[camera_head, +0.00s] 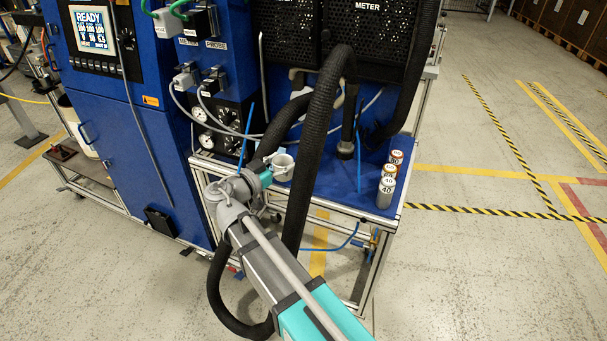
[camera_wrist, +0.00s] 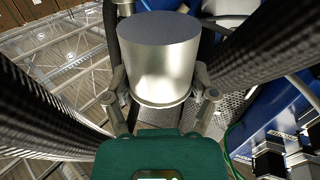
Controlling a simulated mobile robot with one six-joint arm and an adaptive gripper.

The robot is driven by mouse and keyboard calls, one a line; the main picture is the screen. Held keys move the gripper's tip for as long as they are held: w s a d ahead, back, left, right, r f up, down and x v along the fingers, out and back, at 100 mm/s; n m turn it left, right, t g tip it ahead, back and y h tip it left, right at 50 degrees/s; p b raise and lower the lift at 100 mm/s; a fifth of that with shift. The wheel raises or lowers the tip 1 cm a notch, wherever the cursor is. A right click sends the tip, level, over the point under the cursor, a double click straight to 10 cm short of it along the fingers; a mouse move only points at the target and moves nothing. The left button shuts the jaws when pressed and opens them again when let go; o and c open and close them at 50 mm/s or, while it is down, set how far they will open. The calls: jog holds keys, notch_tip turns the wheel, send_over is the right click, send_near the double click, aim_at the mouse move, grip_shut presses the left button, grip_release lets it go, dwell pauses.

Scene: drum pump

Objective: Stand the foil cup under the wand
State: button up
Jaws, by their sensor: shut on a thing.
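The foil cup (camera_head: 283,168) is a small silver-grey cylinder at the end of my arm, above the left part of the blue-topped bench (camera_head: 340,190). In the wrist view the foil cup (camera_wrist: 160,62) fills the upper middle, with a flat grey end face showing. My gripper (camera_head: 271,174) is shut on it; in the wrist view its fingers (camera_wrist: 161,94) lie on both sides of the cup. The wand (camera_head: 346,149) appears to be the metal-ended piece hanging over the bench, right of the cup and apart from it. A thick hose partly hides the space between them.
A thick black hose (camera_head: 323,125) loops down close to my gripper and the cup. Several cans (camera_head: 387,191) stand along the bench's right edge. The blue cabinet (camera_head: 150,140) stands at left. Thick dark hoses (camera_wrist: 262,48) flank the cup in the wrist view.

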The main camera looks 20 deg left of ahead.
jog(key=w+f+b, duration=0.2)
jog(key=w, duration=0.1)
jog(key=w+f+b, duration=0.2)
jog(key=w+f, duration=0.1)
jog(key=w, duration=0.1)
jog(key=w+f+b, duration=0.2)
jog(key=w+b, duration=0.1)
jog(key=w, duration=0.1)
jog(key=shift+d+f, duration=0.2)
jog(key=shift+d, duration=0.2)
jog(key=shift+w+f+b, duration=0.65)
jog(key=shift+b, duration=0.05)
jog(key=shift+f, duration=0.1)
jog(key=shift+w+f+b, duration=0.4)
jog(key=shift+f+b, duration=0.1)
jog(key=shift+b, duration=0.1)
jog(key=shift+f+b, duration=1.2)
jog(key=shift+d+f, duration=0.1)
jog(key=shift+f, duration=0.1)
jog(key=o, duration=0.9)
